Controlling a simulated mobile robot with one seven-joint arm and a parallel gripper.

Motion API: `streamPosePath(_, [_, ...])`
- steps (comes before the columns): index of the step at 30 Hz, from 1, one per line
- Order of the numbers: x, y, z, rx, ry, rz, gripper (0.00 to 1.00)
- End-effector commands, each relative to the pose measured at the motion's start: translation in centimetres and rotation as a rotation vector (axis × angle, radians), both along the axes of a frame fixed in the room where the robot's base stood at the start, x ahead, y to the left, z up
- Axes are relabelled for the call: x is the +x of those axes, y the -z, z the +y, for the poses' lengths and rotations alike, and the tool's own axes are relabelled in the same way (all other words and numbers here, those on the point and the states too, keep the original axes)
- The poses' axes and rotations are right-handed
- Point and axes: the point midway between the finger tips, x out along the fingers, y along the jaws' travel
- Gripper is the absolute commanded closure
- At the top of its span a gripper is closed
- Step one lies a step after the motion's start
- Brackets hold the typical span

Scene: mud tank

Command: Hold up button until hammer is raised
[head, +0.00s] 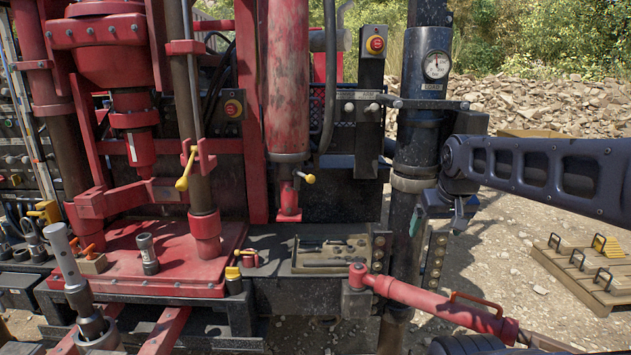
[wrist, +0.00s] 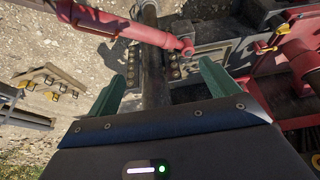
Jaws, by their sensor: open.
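My gripper (head: 438,215) is open and empty at the dark vertical pipe (head: 411,150), right of centre in the head view. In the wrist view my gripper (wrist: 163,85) shows two green fingers spread apart, with the pipe (wrist: 154,85) visible between them. I cannot pick out a marked up button.
A red hydraulic arm (head: 440,298) crosses low in front of the pipe. Strips of round studs (head: 435,262) flank the pipe. A pressure gauge (head: 436,64) is above. A wooden pallet with handles (head: 590,268) lies at right on open gravel.

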Motion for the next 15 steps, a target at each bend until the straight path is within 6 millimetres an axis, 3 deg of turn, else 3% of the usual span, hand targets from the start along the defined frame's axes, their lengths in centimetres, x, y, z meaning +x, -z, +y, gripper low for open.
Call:
streamPosePath(2, [0.01, 0.00, 0.00, 0.000, 0.001, 0.000, 0.29])
streamPosePath(12, [0.02, -0.02, 0.00, 0.002, 0.001, 0.000, 0.96])
streamPosePath(15, [0.02, -0.03, 0.00, 0.002, 0.002, 0.000, 1.00])
